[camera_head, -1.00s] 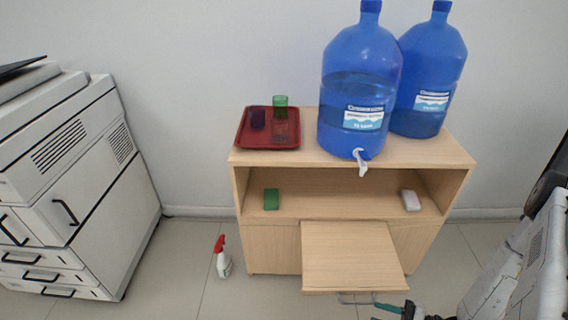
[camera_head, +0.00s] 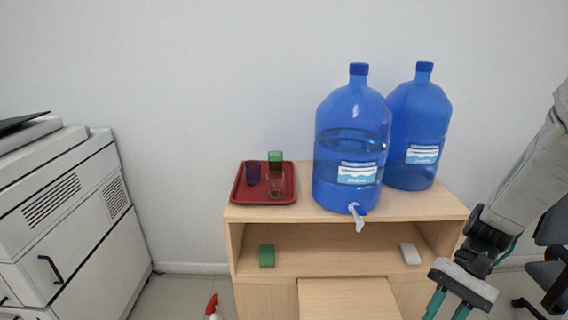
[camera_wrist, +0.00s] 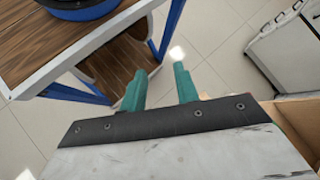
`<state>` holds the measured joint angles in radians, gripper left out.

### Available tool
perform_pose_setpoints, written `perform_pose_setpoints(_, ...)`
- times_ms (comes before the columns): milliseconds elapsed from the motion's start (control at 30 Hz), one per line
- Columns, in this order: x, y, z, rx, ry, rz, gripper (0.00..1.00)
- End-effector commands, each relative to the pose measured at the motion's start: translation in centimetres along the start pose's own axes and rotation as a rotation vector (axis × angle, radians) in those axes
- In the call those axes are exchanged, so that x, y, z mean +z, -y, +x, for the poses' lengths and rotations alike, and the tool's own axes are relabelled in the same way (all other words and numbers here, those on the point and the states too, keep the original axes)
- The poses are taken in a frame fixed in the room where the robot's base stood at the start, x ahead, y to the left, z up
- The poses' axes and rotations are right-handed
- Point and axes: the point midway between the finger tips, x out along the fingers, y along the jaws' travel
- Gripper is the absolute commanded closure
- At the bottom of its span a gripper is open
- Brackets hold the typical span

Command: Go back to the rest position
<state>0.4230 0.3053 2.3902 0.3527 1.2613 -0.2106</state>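My gripper (camera_head: 448,304) hangs at the lower right in the head view, in front of the right end of the wooden cabinet (camera_head: 405,206). Its two teal fingers point down and are cut off by the lower edge. In the wrist view my gripper (camera_wrist: 160,84) shows both fingers apart with bare floor between them, so it is open and empty.
Two blue water jugs (camera_head: 349,130) and a red tray (camera_head: 287,198) with several cups stand on the cabinet. A white copier (camera_head: 75,215) is at left. The wrist view shows a blue-legged table (camera_wrist: 85,60) and pale floor tiles (camera_wrist: 215,25).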

Motion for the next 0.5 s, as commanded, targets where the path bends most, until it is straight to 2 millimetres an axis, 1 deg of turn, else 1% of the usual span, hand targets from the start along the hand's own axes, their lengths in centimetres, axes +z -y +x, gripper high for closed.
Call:
perform_pose_setpoints(33,1.2,0.4,-0.8,0.05,-0.044,-0.016,0.69)
perform_pose_setpoints(200,4.9,1.1,-2.6,0.203,-0.182,-0.054,0.69)
perform_pose_setpoints(500,11.2,2.1,-5.1,0.408,-0.461,-0.181,0.69)
